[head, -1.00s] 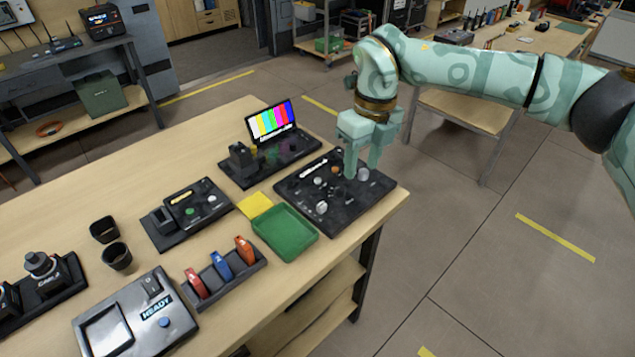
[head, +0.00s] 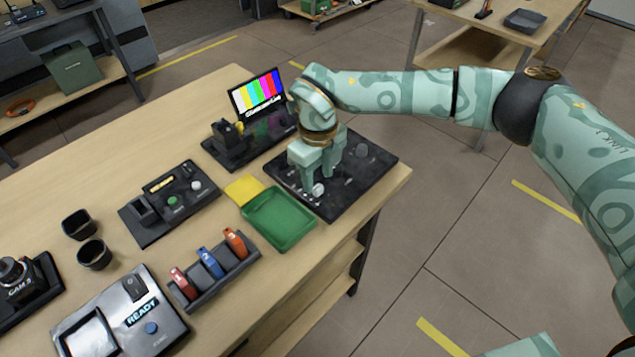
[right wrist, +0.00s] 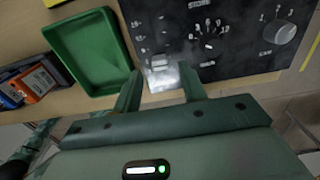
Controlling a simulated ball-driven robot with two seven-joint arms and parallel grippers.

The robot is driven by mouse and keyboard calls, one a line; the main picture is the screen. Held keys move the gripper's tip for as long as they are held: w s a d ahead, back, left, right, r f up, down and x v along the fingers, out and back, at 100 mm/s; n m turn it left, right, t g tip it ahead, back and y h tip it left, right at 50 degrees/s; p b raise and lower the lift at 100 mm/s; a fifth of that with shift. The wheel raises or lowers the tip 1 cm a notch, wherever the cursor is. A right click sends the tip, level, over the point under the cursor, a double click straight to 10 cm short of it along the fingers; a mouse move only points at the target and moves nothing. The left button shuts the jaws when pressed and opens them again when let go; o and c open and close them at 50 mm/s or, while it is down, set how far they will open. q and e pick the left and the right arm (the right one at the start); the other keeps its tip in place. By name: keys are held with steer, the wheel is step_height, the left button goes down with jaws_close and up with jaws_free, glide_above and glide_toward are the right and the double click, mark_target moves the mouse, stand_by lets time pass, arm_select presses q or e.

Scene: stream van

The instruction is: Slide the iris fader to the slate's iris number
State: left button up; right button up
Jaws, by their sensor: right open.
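A black control panel (head: 350,205) with several knobs lies at the table's right corner. My right gripper (head: 314,183) points down over its near left part, fingers apart. In the right wrist view, a small pale knob (right wrist: 160,62) with scale marks beside it sits just beyond the gap between the fingertips (right wrist: 160,78). I cannot tell whether the fingers touch it, or whether it is the iris fader. The same panel (right wrist: 235,62) also shows a small dial and a larger grey knob (right wrist: 280,32). I cannot make out a slate or its iris number. My left gripper is out of view.
A green tray (head: 281,237) lies close to the panel's left, with a yellow note (head: 243,189) behind it. A colour-bar monitor (head: 257,93) stands behind. A rack (head: 216,281) of coloured items, a button box (head: 170,205) and two dark cups (head: 94,254) stand further left.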

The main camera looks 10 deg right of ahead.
mark_target(318, 190)
steer(key=shift+f, duration=1.45)
